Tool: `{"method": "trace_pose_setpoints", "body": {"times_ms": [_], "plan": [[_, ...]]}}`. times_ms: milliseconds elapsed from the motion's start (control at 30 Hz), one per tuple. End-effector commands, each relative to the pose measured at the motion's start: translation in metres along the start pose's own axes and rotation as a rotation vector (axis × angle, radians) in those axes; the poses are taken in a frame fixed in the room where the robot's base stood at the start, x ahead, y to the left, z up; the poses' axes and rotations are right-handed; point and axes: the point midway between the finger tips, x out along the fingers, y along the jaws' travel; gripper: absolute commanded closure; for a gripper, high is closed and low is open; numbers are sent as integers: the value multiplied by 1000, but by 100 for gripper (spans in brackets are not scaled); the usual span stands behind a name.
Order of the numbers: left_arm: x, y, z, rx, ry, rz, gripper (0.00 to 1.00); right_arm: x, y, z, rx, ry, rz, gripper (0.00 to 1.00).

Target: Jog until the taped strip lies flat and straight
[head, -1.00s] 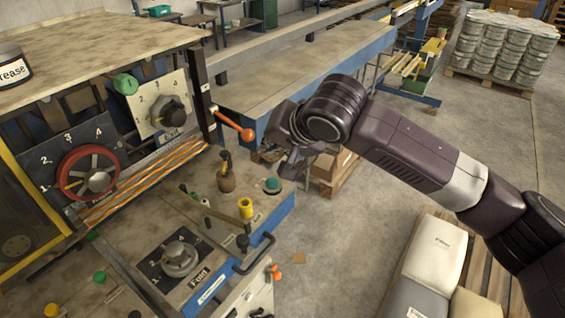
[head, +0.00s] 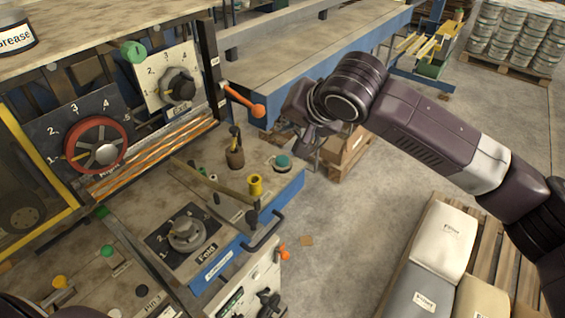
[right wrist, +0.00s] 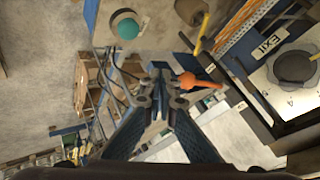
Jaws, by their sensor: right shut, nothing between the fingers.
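Orange strands (head: 150,160) run slantwise along the machine below the dials. I cannot tell which part is the taped strip, or whether it lies flat. A teal push button (head: 282,162) sits at the console's right corner; it also shows in the right wrist view (right wrist: 127,28). My right gripper (head: 304,143) is shut and empty, above and to the right of the button, apart from it. In the right wrist view its closed fingers (right wrist: 159,82) appear below the button. My left gripper is not seen.
An orange-knobbed lever (head: 244,101) stands out left of my right gripper. A red handwheel (head: 97,145), an Exit dial (head: 178,87) and a Fold dial (head: 186,231) are on the machine.

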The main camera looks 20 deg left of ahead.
Motion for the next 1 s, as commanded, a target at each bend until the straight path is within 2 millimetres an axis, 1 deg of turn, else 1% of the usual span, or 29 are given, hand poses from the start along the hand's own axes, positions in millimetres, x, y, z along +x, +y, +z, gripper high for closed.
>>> {"method": "trace_pose_setpoints", "body": {"times_ms": [33, 233, 400, 500, 1000], "plan": [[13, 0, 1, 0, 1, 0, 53, 10, 7, 7, -1, 1, 1, 100], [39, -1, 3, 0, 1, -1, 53, 30, 22, 22, -1, 1, 0, 100], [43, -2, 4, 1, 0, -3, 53, 41, 30, 30, 1, -1, -1, 100], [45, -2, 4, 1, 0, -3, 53, 44, 32, 32, 0, 0, -1, 100], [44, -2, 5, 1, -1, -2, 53, 44, 32, 32, 0, 0, -1, 100]]}}
